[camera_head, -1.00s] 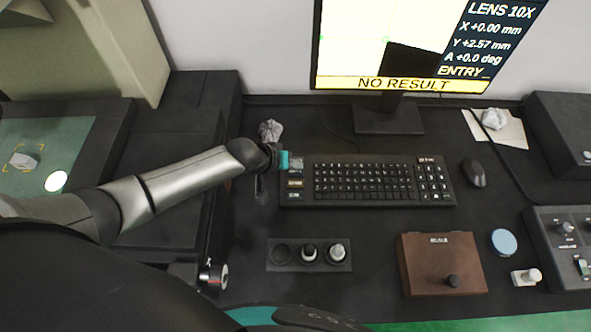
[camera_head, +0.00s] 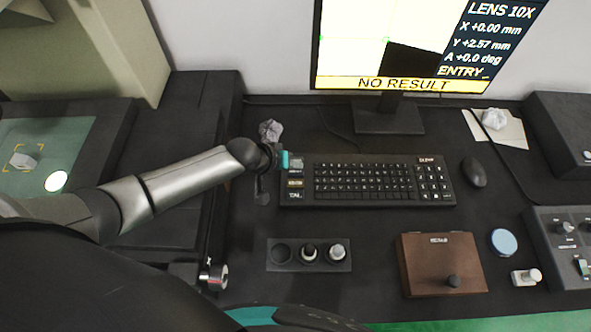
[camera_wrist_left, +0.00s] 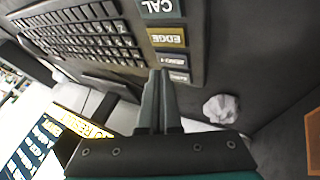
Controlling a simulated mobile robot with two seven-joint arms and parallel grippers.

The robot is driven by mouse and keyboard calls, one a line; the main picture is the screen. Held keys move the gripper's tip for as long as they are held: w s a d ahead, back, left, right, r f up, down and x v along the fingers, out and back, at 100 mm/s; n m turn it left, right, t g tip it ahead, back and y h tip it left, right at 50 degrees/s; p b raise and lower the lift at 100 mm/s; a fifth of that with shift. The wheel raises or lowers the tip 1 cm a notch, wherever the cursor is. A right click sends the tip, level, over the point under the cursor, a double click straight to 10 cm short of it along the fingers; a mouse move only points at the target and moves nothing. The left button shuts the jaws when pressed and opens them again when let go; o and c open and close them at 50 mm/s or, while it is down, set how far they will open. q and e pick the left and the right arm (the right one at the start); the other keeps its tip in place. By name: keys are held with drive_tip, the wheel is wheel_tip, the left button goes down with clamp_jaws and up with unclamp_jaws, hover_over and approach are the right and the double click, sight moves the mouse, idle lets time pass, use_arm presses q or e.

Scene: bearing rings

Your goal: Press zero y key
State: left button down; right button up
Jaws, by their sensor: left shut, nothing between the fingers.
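The black keyboard (camera_head: 365,182) lies below the monitor. A column of larger function keys runs down its left end, with a yellow EDGE key (camera_wrist_left: 167,37) and a CAL key (camera_wrist_left: 160,8) in the left wrist view. Two blue-grey keys (camera_wrist_left: 172,59) beyond EDGE have labels too small and tilted to read surely. My left gripper (camera_head: 286,161) is at the keyboard's upper left corner. Its fingers (camera_wrist_left: 160,78) are shut and empty, with tips over or beside the function keys; contact cannot be told. My right gripper is not in view.
The monitor (camera_head: 430,45) reads NO RESULT, Y +2.57 mm and ENTRY. Crumpled paper (camera_head: 270,131) lies close behind the gripper. A mouse (camera_head: 473,172) is right of the keyboard. A knob tray (camera_head: 268,262) and a brown box (camera_head: 440,262) stand in front.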

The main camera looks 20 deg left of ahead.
sight(294, 174)
use_arm(q)
drive_tip(key=shift+f, duration=0.45)
drive_tip(key=shift+f+b, duration=0.35)
drive_tip(key=shift+b, duration=0.05)
idle(0.6)
drive_tip(key=shift+r, duration=0.1)
drive_tip(key=shift+r+p, duration=0.7)
drive_tip(key=shift+p, duration=0.25)
wheel_tip(294, 174, up, 5)
drive_tip(key=p, duration=0.5)
